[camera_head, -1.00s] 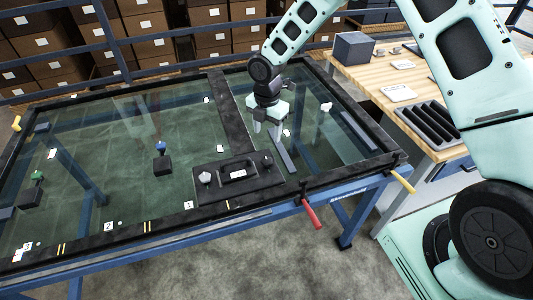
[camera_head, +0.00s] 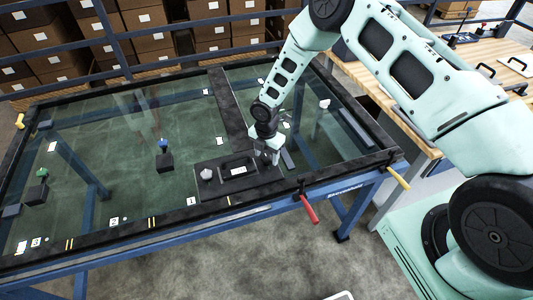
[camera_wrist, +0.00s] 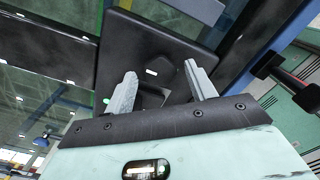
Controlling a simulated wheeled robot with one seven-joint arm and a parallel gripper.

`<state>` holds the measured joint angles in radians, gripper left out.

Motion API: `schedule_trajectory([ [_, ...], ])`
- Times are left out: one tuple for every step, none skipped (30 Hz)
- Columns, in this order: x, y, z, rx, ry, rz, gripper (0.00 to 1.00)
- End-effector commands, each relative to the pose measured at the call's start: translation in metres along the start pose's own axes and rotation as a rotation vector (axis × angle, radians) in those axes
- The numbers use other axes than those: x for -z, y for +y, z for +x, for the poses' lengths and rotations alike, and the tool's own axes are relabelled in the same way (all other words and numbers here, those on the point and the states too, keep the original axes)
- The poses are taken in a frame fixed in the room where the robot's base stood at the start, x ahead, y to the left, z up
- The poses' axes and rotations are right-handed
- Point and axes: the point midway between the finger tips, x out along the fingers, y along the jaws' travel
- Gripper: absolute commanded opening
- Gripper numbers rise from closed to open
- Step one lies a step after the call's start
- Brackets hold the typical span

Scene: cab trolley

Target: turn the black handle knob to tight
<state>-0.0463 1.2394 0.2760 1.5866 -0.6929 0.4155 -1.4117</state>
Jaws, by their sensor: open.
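The black plate (camera_head: 212,192) lies on the glass table top near its front edge. It carries a pale grey knob (camera_head: 206,174) at its left end and a black bar handle (camera_head: 236,161) with a white label in the middle. My gripper (camera_head: 270,161) is over the plate's right end, pointing down, and hides the black knob there. In the wrist view my gripper (camera_wrist: 160,76) is open, its two grey fingers apart over the black plate (camera_wrist: 120,45). A dark shape (camera_wrist: 151,97) lies between the fingers; I cannot tell whether they touch it.
A blue-topped block (camera_head: 164,160) and a green-topped block (camera_head: 37,192) stand on the glass to the left. A red lever (camera_head: 308,209) and a yellow lever (camera_head: 398,179) stick out from the front rail. A wooden bench (camera_head: 470,55) stands at the right.

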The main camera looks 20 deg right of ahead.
Motion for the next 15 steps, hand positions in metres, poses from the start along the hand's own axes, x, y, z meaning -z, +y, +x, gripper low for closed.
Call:
schedule_trajectory([
  [0.0, 0.0, 0.0, 0.0, 0.0, 0.0, 0.56],
  [0.0, 0.0, -0.0001, 0.0, 0.0, 0.0, 0.53],
  [0.0, 0.0, -0.0001, 0.0, 0.0, 0.0, 0.42],
  [0.0, -0.0001, -0.0001, 0.0, 0.0, 0.0, 0.33],
  [0.0, -0.0001, -0.0001, 0.0, 0.0, 0.0, 0.25],
  [0.0, -0.0001, -0.0002, 0.0, 0.0, 0.0, 0.14],
  [0.0, -0.0001, -0.0002, 0.0, 0.0, 0.0, 0.11],
  [0.0, -0.0001, -0.0002, 0.0, 0.0, 0.0, 0.11],
  [0.0, -0.0001, -0.0003, 0.0, 0.0, 0.0, 0.11],
  [0.0, -0.0001, -0.0002, 0.0, 0.0, 0.001, 0.11],
  [0.0, -0.0001, -0.0002, 0.0, 0.0, 0.001, 0.11],
  [0.0, -0.0001, -0.0001, 0.0, 0.0, 0.004, 0.11],
  [0.0, -0.0001, 0.0, 0.0, 0.0, 0.006, 0.11],
  [0.0, -0.0001, 0.0002, 0.0, 0.0, 0.01, 0.11],
  [0.0, -0.0001, 0.0004, 0.0, 0.0, 0.017, 0.11],
])
